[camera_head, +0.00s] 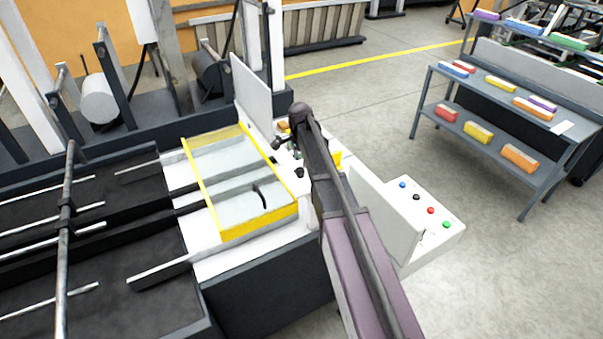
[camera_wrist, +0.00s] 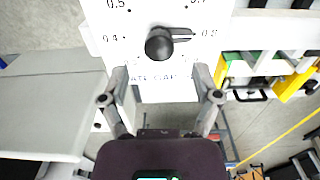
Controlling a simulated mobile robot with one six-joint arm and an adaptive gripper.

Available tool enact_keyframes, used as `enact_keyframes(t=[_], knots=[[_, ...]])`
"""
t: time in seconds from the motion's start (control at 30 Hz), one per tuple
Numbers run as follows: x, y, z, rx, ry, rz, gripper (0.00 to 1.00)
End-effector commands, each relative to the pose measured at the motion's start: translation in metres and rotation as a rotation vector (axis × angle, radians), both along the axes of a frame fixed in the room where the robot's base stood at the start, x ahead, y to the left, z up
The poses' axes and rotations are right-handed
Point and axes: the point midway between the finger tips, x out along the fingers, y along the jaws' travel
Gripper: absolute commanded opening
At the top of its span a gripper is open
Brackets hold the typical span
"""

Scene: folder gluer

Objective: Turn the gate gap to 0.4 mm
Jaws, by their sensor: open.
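The gate gap knob (camera_wrist: 158,44) is a dark round dial with a bar pointer on a white panel (camera_wrist: 160,14) in the wrist view. The pointer points right, at a blurred mark that looks like 0.8. The 0.4 mark (camera_wrist: 110,38) is on the left of the knob, with 0.5 above it. The partly covered words GATE GAP are below the knob. My gripper (camera_wrist: 160,80) is open and empty, its two fingers spread apart just below the knob in the picture. In the head view my arm hides much of the panel area, and I cannot make out the knob there.
A yellow-edged guard (camera_head: 258,228) covers part of the machine beside my arm. A white control box (camera_head: 437,232) with coloured buttons stands right of my arm. A grey shelf table (camera_head: 510,112) with coloured boxes is farther right. The floor between is clear.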

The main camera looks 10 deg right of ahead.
Motion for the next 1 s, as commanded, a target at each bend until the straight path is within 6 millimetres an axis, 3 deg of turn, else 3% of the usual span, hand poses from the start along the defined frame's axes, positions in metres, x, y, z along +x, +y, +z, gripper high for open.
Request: enact_keyframes(t=[0.4, 1.0], knots=[[0.000, 0.000, -0.034, 0.000, 0.000, 0.000, 0.81], [0.000, 0.000, -0.040, 0.000, 0.000, 0.000, 0.81]])
